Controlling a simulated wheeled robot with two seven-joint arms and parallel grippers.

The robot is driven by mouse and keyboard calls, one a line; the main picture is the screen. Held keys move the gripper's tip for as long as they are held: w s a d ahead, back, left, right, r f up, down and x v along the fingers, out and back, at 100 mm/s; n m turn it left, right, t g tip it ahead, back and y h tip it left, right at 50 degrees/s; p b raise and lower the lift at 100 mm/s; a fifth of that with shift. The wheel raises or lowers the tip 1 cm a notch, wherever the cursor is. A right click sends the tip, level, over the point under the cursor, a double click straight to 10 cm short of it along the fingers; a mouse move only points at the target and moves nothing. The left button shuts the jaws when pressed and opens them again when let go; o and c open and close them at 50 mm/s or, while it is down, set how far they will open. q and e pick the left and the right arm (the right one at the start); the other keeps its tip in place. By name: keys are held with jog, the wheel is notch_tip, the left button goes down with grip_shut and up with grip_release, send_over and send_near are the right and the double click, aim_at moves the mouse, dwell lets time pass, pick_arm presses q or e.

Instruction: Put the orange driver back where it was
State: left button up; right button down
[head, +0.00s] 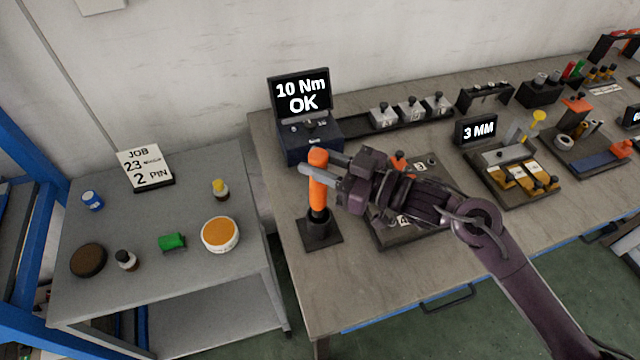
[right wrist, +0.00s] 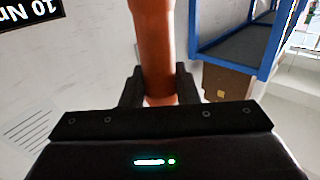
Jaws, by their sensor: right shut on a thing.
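The orange driver (head: 318,185) stands upright near the left end of the workbench, its dark lower end at the black square stand (head: 319,230). Whether it is fully seated in the stand I cannot tell. My right gripper (head: 316,172) is shut on the upper part of the driver, reaching in from the right. In the right wrist view the orange driver (right wrist: 155,50) runs between the two dark fingers (right wrist: 159,88). My left gripper is in neither view.
Behind the driver is a monitor (head: 302,95) reading "10 Nm OK". A dark fixture plate (head: 430,232) lies right of the stand, partly under my arm. A grey side table (head: 195,275) with jars and a job card (head: 146,168) is to the left.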

aim_at(326, 190)
notch_tip(326, 190, down, 6)
jog(key=shift+f, duration=0.35)
jog(key=c, duration=1.1)
grip_release()
jog(key=shift+f, duration=0.15)
